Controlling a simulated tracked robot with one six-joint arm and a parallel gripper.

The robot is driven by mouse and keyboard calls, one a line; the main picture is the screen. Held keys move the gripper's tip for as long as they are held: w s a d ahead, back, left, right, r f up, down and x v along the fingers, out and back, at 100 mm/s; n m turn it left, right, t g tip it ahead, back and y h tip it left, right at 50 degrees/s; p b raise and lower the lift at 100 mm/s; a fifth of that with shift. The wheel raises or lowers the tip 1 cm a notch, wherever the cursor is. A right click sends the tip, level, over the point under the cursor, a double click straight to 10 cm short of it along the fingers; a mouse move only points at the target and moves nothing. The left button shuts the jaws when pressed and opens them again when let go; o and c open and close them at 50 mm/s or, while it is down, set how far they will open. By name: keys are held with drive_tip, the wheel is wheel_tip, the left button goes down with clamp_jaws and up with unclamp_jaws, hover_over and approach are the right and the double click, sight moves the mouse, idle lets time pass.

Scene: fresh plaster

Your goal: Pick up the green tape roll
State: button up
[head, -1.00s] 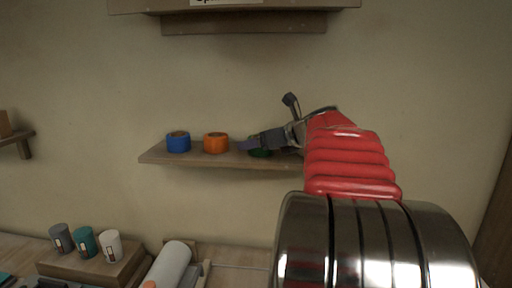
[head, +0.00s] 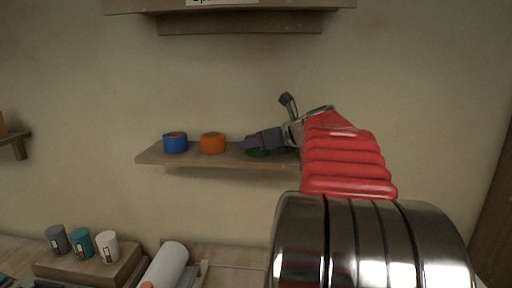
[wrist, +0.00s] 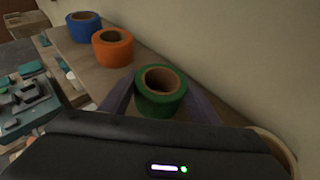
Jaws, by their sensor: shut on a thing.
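The green tape roll (wrist: 160,103) stands on the wall shelf, at the right of the row; the wrist view shows it between the two fingers of my gripper (wrist: 161,108). In the head view the green roll (head: 258,153) is mostly hidden behind my gripper (head: 250,143). The gripper is shut on the green roll. I cannot tell whether the roll is clear of the shelf. An orange tape roll (head: 212,143) and a blue tape roll (head: 175,143) stand to its left on the shelf (head: 215,162).
A higher shelf (head: 240,22) hangs above. Below left, grey, teal (head: 81,243) and white cups stand on a wooden block, beside a white paper roll (head: 166,265). Another small shelf (head: 14,142) is at the far left. The wall right of my arm is bare.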

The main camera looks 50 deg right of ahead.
drive_tip(key=shift+c, duration=0.9)
wheel_tip(320, 180, up, 10)
idle(0.6)
